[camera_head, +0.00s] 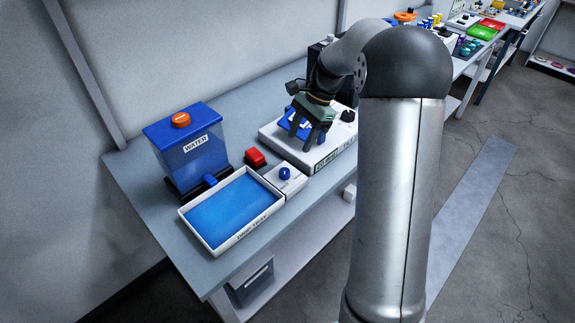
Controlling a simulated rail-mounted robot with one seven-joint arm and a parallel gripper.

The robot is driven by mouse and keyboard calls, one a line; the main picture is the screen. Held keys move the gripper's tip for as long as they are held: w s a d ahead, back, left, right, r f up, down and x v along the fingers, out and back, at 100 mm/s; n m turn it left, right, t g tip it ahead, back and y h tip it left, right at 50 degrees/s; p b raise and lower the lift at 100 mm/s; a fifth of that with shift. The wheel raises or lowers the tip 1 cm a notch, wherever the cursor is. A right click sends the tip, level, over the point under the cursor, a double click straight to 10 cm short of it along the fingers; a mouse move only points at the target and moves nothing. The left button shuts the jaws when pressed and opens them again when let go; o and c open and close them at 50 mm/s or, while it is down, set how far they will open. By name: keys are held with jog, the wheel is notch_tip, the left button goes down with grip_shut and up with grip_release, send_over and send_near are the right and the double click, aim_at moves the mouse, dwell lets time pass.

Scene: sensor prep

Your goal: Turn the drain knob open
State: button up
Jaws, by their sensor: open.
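A small blue knob (285,172) sits on a white box beside the drip tray; it looks like the drain knob, but its marking is too small to read. The white-rimmed drip tray (188,222) has a blue inside and stands at the table's front edge. My gripper (304,144) is open, with its fingers pointing down over a white device, to the right of and behind the blue knob. It is apart from the knob. A blue part on the device is partly hidden behind the fingers.
A blue water tank (171,155) with an orange cap (181,119) stands behind the tray. A red block (256,158) lies between tank and knob. The white device (325,152) has a black knob (348,115). My arm hides part of the table to the right.

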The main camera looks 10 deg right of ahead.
aim_at(285, 171)
jog(key=p+x, duration=0.1)
jog(key=x, duration=0.9)
jog(key=shift+a+f, duration=0.2)
jog(key=shift+f, duration=0.2)
jog(key=shift+w, duration=0.1)
jog(key=c, duration=1)
